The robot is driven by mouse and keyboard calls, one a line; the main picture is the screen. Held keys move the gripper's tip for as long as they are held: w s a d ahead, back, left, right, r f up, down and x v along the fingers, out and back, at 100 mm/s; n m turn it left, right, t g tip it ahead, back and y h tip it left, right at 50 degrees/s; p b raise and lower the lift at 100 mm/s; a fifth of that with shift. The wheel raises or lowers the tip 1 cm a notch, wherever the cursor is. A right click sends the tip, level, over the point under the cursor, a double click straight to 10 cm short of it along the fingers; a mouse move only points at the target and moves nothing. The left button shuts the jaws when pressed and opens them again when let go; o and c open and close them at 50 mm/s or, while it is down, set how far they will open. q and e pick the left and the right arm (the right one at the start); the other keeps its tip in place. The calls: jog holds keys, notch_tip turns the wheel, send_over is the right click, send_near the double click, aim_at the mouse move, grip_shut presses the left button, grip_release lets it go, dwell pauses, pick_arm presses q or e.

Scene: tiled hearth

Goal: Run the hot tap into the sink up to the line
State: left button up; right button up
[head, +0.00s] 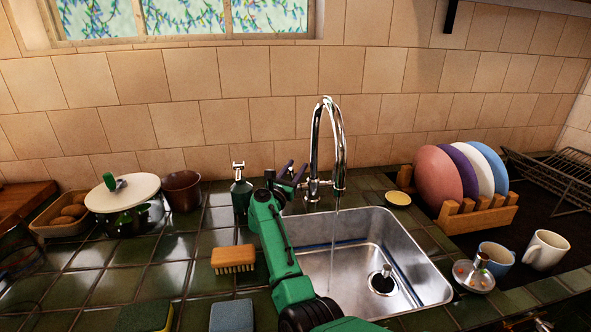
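A chrome tap (338,140) with a tall arched spout stands behind the steel sink (432,283). A thin stream of water (334,228) falls from the spout into the sink. A thin blue line (325,245) runs along the sink's inner back wall. The water level is hard to make out. My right gripper (292,172), on a green arm, is just left of the tap's base and side handle (313,188). Its dark fingers look apart; contact with the handle is unclear. My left gripper is out of view.
A soap bottle (241,190) and a brush (233,259) are left of my arm. A lidded pot (122,192) stands farther left. A plate rack (480,217), mugs (545,250) and a knobbed metal lid (475,277) are right of the sink. Sponges lie at the front.

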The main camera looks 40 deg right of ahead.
jog(key=shift+r, duration=0.1)
notch_tip(320, 180, up, 20)
jog(key=p, duration=0.1)
jog(key=shift+p, duration=0.35)
